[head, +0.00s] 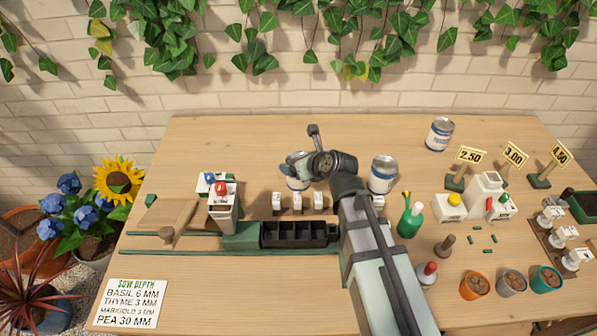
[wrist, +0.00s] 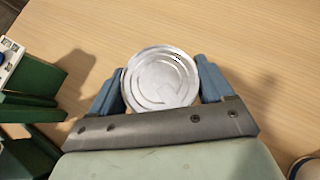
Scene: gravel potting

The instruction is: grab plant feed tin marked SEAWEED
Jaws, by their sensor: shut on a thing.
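My gripper (head: 297,160) is at the back middle of the table, shut on a tin (head: 298,184). In the wrist view the gripper's blue fingers (wrist: 163,76) press on both sides of the tin, and its round silver lid (wrist: 158,84) faces the camera. My arm and gripper hide much of this tin in the head view, and I cannot read its label. A second white and blue tin (head: 383,175) stands just right of my gripper. A third tin (head: 440,134) stands at the back right. Their label words are too small to read.
A dark tray with compartments (head: 300,234) and several small white blocks (head: 297,203) lie in front of the held tin. A green bottle (head: 410,220) stands right of my arm. Price signs (head: 514,156) and pots (head: 510,283) fill the right side.

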